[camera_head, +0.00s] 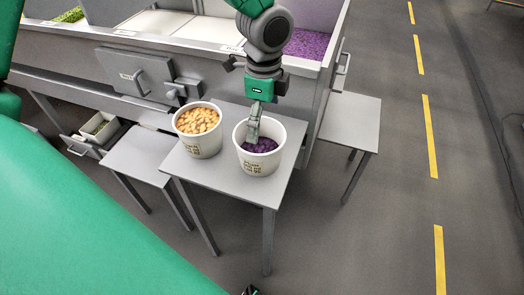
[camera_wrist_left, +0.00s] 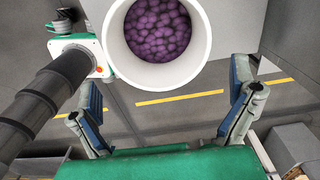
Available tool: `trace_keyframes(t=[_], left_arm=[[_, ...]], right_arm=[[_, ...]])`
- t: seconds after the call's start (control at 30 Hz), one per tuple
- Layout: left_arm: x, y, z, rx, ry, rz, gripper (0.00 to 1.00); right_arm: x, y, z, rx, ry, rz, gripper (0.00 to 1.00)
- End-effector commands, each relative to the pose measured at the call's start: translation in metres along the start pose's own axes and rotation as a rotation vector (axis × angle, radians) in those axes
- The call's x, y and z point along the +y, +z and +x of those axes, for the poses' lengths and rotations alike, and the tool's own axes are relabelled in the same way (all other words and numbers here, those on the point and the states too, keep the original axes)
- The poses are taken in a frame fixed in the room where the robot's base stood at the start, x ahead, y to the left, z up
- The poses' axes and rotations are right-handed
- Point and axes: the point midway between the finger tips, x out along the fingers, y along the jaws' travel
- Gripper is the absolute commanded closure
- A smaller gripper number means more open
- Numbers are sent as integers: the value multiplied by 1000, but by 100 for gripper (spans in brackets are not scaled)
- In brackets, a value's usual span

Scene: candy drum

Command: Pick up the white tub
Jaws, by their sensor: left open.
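Two white tubs stand upright on a small grey table. The left tub (camera_head: 200,146) holds orange candies. The right tub (camera_head: 264,166) holds purple candies, and its round mouth also fills the top of the left wrist view (camera_wrist_left: 204,42). My left gripper (camera_head: 254,122) comes down from above at the right tub, its visible finger overlapping the tub's far rim and opening. In the left wrist view my left gripper (camera_wrist_left: 165,90) is open, with its fingers apart on either side below the tub. Whether a finger touches the tub cannot be told.
The small grey table (camera_head: 226,193) carries the tubs. Other small grey tables stand at the left (camera_head: 139,156) and right (camera_head: 352,123). A grey counter (camera_head: 110,45) with candy bins runs behind, its purple bin (camera_head: 305,44) near the arm.

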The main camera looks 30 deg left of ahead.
Motion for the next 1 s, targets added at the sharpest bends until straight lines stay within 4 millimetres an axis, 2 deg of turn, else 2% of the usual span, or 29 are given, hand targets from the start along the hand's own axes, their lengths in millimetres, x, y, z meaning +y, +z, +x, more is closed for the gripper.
trace_keyframes(t=[0.23, 0.5, 0.8, 0.83, 0.9, 0.97, 1.0], left_arm=[[2, 4, 19, 0, 1, -1, 0], [2, 6, 57, 1, 1, -1, 0], [2, 6, 61, 1, -2, 0, 0], [2, 6, 61, 1, -2, 0, 7], [2, 6, 62, 1, -1, -1, 32], [2, 6, 62, 2, -1, -1, 53], [2, 6, 62, 2, -1, -1, 60]], right_arm=[[0, 0, 2, 1, 0, 0, 60], [0, 0, 6, 1, 0, 0, 60], [0, 0, 6, 1, 0, 0, 60], [0, 0, 6, 1, 0, 0, 60], [0, 0, 6, 1, 0, 0, 60], [0, 0, 6, 1, 0, 0, 60], [0, 0, 6, 1, 0, 0, 60]])
